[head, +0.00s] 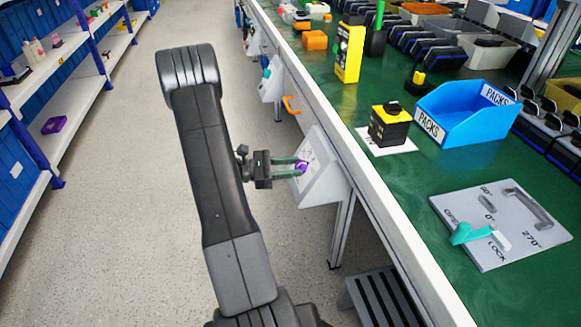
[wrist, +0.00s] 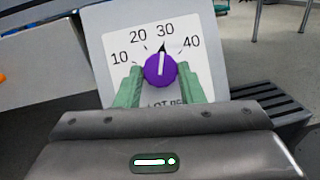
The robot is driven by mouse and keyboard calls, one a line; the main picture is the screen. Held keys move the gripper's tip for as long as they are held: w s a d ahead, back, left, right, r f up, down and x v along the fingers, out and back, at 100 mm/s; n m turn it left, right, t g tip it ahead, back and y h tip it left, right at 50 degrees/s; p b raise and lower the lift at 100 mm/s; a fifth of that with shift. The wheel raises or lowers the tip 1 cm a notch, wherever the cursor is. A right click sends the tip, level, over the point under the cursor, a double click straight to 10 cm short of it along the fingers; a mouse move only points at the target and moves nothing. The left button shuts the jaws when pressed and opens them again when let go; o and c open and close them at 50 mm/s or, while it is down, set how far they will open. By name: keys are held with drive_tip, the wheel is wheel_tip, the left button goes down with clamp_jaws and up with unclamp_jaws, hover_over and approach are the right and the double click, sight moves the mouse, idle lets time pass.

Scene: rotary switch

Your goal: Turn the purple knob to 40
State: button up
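The purple knob (wrist: 160,69) sits on a white dial plate (wrist: 120,44) marked 10, 20, 30 and 40. Its dark pointer is up, close to the 30 mark. In the head view the knob (head: 302,166) is on a tilted grey panel (head: 325,182) at the bench's side. My gripper (wrist: 159,74) has its green fingers apart, one on each side of the knob, with what looks like a thin gap at each side. In the head view my gripper (head: 297,166) reaches the knob from the left. The lower dial lettering is partly hidden by my gripper.
The green bench top (head: 440,180) lies right of the panel, with a blue bin (head: 465,115) and a lever plate (head: 500,225) on it. An orange handle (head: 291,105) is on the bench's side beyond the panel. The floor on the left is clear.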

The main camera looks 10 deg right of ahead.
drive_tip(key=shift+m+g, duration=0.3)
drive_tip(key=shift+m, duration=0.2)
drive_tip(key=m+g+y, duration=0.1)
drive_tip(key=m+g, duration=0.1)
drive_tip(key=m, duration=0.2)
drive_tip(key=shift+w+b, duration=0.2)
drive_tip(key=shift+b, duration=0.1)
drive_tip(key=shift+w+d+r+m+g+y, duration=0.1)
drive_tip(key=shift+m+g+y, duration=0.45)
drive_tip(key=shift+m, duration=0.8)
drive_tip(key=shift+w+r+m+g+y, duration=0.1)
drive_tip(key=shift+m+g+y, duration=0.4)
drive_tip(key=shift+m, duration=0.85)
drive_tip(key=o, duration=1)
